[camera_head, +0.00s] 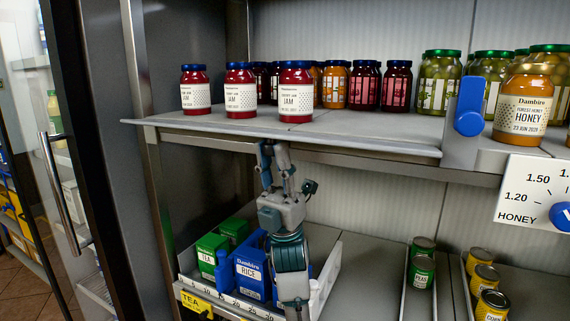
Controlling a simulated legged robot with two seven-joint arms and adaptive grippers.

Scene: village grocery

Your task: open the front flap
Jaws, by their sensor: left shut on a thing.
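The front flap (205,129) is a long grey panel along the front edge of the upper shelf. It lies about level and juts forward below the jam jars. My left gripper (273,153) reaches up from below and is shut on the front edge of the flap, left of its middle. The fingertips are partly hidden at the edge. A blue knob (469,122) on a grey bracket stands at the flap's right end. My right gripper is not in view.
Red jam jars (241,92) stand close behind the flap, with more jars behind. A honey jar (524,102) stands at right. Cans (421,270) stand at lower right; the lower shelf's middle is clear.

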